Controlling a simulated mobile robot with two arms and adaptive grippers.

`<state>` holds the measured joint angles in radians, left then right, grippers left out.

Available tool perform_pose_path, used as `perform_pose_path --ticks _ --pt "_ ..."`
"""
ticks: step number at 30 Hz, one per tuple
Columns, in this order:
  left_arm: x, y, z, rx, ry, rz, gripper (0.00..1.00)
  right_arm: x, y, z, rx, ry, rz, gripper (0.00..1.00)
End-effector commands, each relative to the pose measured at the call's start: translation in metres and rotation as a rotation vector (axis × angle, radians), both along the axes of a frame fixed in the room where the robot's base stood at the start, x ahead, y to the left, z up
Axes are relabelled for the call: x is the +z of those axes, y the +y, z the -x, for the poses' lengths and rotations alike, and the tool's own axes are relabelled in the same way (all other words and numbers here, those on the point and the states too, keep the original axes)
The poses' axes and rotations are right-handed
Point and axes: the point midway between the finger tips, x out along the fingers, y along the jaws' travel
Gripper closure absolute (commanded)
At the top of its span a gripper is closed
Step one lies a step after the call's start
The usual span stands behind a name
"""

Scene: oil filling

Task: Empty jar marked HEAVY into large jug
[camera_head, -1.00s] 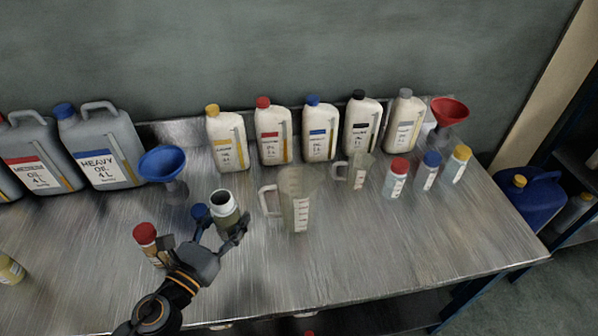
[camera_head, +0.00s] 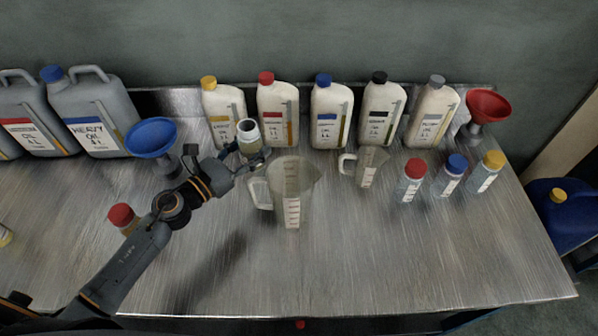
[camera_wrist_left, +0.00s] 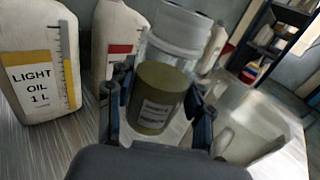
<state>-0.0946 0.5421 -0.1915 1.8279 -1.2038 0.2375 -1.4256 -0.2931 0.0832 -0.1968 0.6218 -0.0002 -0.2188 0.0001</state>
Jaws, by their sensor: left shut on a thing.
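My left gripper (camera_head: 252,158) is shut on an open jar (camera_head: 248,132) with a white rim. In the left wrist view the jar (camera_wrist_left: 158,98) stands between the two fingers, clear above and olive-brown below, with a label too blurred to read. It looks roughly upright. The large clear jug (camera_head: 292,185) stands on the bench just right of and nearer than the jar, its handle towards my gripper. The jug (camera_wrist_left: 255,125) shows at the right of the left wrist view. It looks empty. My right gripper is out of view.
A smaller jug (camera_head: 370,168) and several capped jars (camera_head: 410,185) stand to the right. Oil bottles (camera_head: 328,118) line the back. A blue funnel (camera_head: 152,138) and a red-capped jar (camera_head: 121,216) are left, near my arm. The bench front (camera_head: 380,260) is clear.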

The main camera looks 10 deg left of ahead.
Motion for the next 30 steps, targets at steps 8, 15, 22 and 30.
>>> perform_pose_path --ticks 8,15,22,30 --pt "-0.003 0.0 0.0 0.0 -0.002 0.001 0.86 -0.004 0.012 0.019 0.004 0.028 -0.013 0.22" --pt "0.001 -0.001 0.0 0.001 -0.012 -0.019 0.86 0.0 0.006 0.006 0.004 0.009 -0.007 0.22" --pt "0.012 -0.003 0.002 0.001 -0.055 -0.093 0.86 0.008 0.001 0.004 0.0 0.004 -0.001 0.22" --pt "0.028 -0.007 0.004 0.001 -0.122 -0.21 0.86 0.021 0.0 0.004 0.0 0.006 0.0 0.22"
